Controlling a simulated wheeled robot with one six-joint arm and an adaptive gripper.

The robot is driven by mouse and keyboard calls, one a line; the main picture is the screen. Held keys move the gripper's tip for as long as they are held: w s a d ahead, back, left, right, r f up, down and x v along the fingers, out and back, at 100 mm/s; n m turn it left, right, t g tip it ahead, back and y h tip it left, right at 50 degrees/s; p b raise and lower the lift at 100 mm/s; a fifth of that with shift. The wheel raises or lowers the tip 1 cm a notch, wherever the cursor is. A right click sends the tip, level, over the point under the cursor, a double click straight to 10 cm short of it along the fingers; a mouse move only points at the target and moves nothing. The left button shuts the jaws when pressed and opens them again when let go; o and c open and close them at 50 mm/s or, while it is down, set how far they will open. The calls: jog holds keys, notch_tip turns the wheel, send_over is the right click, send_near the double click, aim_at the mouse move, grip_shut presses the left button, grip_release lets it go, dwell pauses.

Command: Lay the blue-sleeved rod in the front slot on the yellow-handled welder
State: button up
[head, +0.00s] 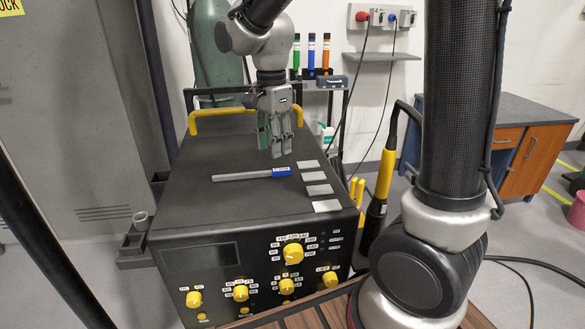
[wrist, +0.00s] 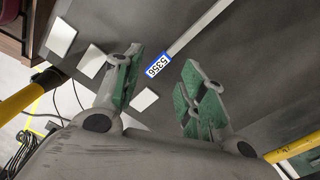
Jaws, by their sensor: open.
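The blue-sleeved rod (head: 240,177) lies flat on the black top of the yellow-handled welder (head: 190,215). Its grey length points left and its blue sleeve (head: 281,172) is at the right end. My gripper (head: 281,152) hangs over the welder top, just behind the sleeve in the head view. In the wrist view, my open gripper (wrist: 162,57) has the sleeve (wrist: 158,65), marked 5356, showing between its green-padded fingers. The fingers look empty. Several pale plates (head: 320,189) sit in a row along the right of the top. I cannot make out which marks the front slot.
Yellow handles (head: 300,114) stand at the back corners of the welder. Knobs (head: 292,253) are on its front face. A yellow-and-black torch (head: 385,175) stands to the right. Colored tubes (head: 311,50) stand in a rack behind. The left part of the top is clear.

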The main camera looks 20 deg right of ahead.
aim_at(277, 170)
jog(key=shift+w+d+r+m, duration=0.1)
jog(key=shift+w+r+m, duration=0.05)
jog(key=shift+m, duration=0.35)
jog(key=shift+w+r+m, duration=0.1)
jog(key=shift+r+m, duration=0.05)
jog(key=shift+m, duration=0.35)
jog(key=m, duration=0.3)
jog(key=f, duration=0.8)
jog(key=shift+w+d, duration=0.15)
jog(key=shift+d, duration=0.05)
jog(key=shift+r, duration=0.1)
grip_shut()
